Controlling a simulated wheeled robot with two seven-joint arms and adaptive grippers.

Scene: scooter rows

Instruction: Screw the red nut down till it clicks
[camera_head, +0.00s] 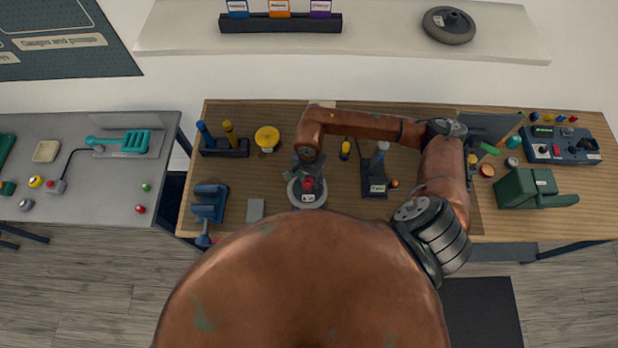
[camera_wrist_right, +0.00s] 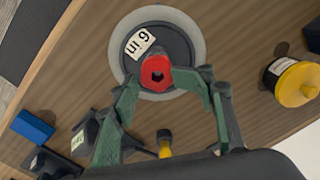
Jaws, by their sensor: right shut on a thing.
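In the head view the red nut (camera_head: 308,184) and the wheel (camera_head: 307,201) are on the wooden bench, partly covered by my gripper. My right gripper (camera_wrist_right: 158,80) is over the wheel with its green fingers on either side of the nut, shut on it. It also shows in the head view (camera_head: 308,172). My left gripper is not in view.
A yellow-lidded container (camera_head: 267,138) stands behind the wheel, left of my arm. A blue vise (camera_head: 209,203) and a grey block (camera_head: 255,210) are to the left. A dark stand (camera_head: 374,182) with a grey-handled tool is to the right.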

